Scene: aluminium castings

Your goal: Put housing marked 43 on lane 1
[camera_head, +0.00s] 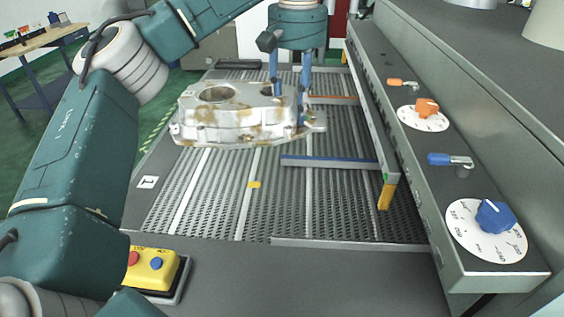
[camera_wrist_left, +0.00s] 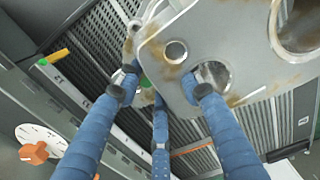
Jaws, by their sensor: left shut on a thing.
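A grey aluminium housing (camera_head: 235,118) with brown stains and a round opening on top hangs over the perforated bed (camera_head: 215,195) in the head view. My left gripper (camera_head: 290,100) comes down from above and is shut on its right end. In the left wrist view, the blue fingers of my left gripper (camera_wrist_left: 165,92) close around the edge of the housing (camera_wrist_left: 205,40), one finger at a round hole. I cannot read a number on the housing. A small white plate marked 1 (camera_head: 147,182) lies at the left edge of the bed. My right gripper is not in view.
Light strips divide the bed lengthwise. A blue-edged bar (camera_head: 330,161) and an orange bar (camera_head: 333,100) cross its right part. A grey console with an orange knob (camera_head: 427,107) and a blue knob (camera_head: 494,216) borders the right. A yellow button box (camera_head: 154,270) stands front left.

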